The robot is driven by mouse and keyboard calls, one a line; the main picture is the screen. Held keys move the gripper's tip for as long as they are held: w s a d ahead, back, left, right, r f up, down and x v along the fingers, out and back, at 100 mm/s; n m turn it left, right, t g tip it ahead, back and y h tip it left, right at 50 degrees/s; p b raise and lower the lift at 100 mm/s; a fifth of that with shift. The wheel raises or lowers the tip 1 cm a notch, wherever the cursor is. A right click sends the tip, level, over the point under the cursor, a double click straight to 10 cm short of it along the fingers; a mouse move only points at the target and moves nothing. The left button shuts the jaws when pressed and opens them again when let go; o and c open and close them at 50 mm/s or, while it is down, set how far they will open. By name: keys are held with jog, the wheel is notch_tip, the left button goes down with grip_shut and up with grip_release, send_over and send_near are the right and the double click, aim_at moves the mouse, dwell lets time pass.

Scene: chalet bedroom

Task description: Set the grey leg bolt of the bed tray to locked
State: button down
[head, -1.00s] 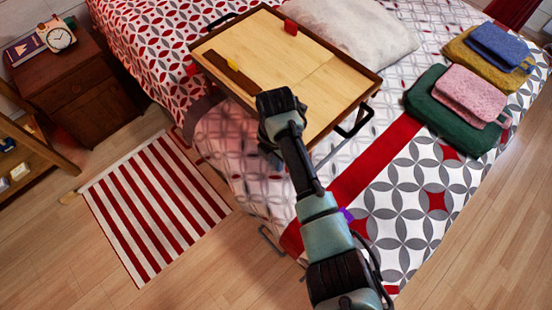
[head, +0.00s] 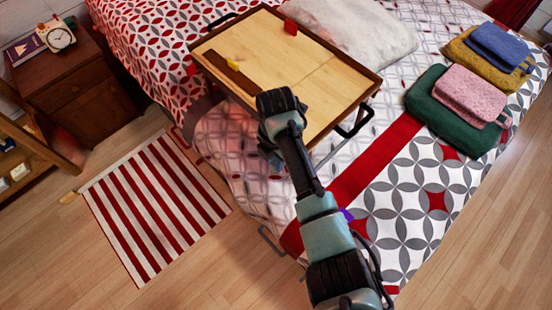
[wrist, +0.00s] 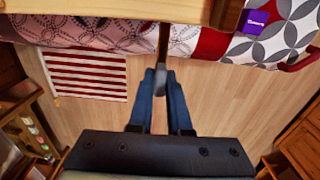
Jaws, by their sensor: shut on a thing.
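The wooden bed tray (head: 325,65) lies on the bed, with a pale top and a dark brown rim. In the wrist view, its near edge (wrist: 110,9) crosses the top. My gripper (wrist: 160,80) has its two blue fingers closed around a small grey piece (wrist: 160,70), which looks like the leg bolt, below a narrow brown part (wrist: 163,42) of the tray. The fingers cover much of the bolt, so I cannot read its setting. In the head view, my arm hides the bolt and most of my gripper (head: 270,155).
A red block (head: 290,27) and a yellow piece (head: 233,64) are on the tray. Folded cloths (head: 440,110) lie to the right on the bed. A purple box (wrist: 256,21) lies near the tray. A nightstand (head: 75,85) stands left; the floor by the striped rug (head: 155,210) is open.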

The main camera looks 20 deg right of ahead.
jog(key=d+b, duration=0.1)
jog(key=d, duration=0.1)
jog(key=w+d+b, duration=0.1)
jog(key=shift+w+d+f, duration=0.1)
jog(key=shift+w+d, duration=0.1)
jog(key=shift+d, duration=0.25)
jog(key=c, duration=0.8)
grip_release()
jog(key=shift+c, duration=0.2)
notch_tip(320, 180, up, 13)
